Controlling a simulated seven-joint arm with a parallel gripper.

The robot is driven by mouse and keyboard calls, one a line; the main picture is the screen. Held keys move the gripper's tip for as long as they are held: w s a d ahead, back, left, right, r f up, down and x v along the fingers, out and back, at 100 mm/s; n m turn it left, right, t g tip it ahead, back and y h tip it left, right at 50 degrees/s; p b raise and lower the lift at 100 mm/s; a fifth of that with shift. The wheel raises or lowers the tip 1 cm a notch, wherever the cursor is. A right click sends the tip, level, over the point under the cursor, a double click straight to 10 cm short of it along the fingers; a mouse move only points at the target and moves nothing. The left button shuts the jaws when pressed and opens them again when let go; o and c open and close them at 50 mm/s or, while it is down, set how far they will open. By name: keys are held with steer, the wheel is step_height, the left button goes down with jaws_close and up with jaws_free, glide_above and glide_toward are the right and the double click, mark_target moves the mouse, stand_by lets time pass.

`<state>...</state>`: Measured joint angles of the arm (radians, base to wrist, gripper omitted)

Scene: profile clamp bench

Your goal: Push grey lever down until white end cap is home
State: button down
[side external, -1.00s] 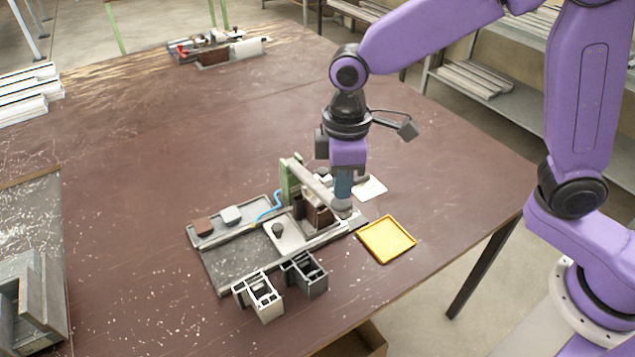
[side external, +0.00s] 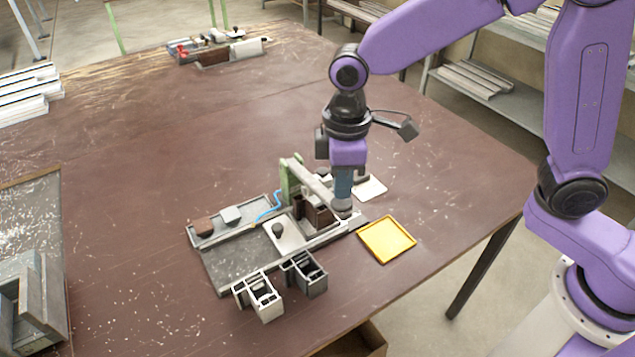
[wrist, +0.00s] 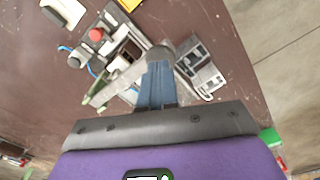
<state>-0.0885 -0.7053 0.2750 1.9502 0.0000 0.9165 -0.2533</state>
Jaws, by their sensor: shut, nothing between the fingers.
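The grey lever (side external: 312,181) slopes from the green post (side external: 288,182) down to a round grey knob. It also shows in the wrist view (wrist: 117,85). My gripper (side external: 342,203) is shut and empty. Its blue fingers (wrist: 157,85) stand over the knob end of the lever and appear to touch it; the exact contact is hidden. A brown profile piece (side external: 318,214) sits in the fixture under the lever. I cannot pick out the white end cap with certainty; the lever and gripper cover part of that area.
A yellow tray (side external: 387,239) lies right of the fixture. Grey hollow profiles (side external: 306,273) stand at its front. A grey tray (side external: 231,229) with small blocks is at its left, near a blue hose (side external: 268,208). A white plate (side external: 371,189) lies behind.

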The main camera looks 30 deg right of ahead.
mark_target(341, 202)
steer(key=shift+f, duration=1.85)
steer(key=shift+r, duration=4.3)
steer(key=s+d+f, duration=0.3)
steer(key=s+d, duration=1.6)
steer(key=s, duration=0.1)
steer(key=shift+s+d+n, duration=0.25)
steer(key=shift+d+n, duration=0.05)
steer(key=shift+d, duration=0.05)
steer(key=c, duration=1.8)
jaws_free()
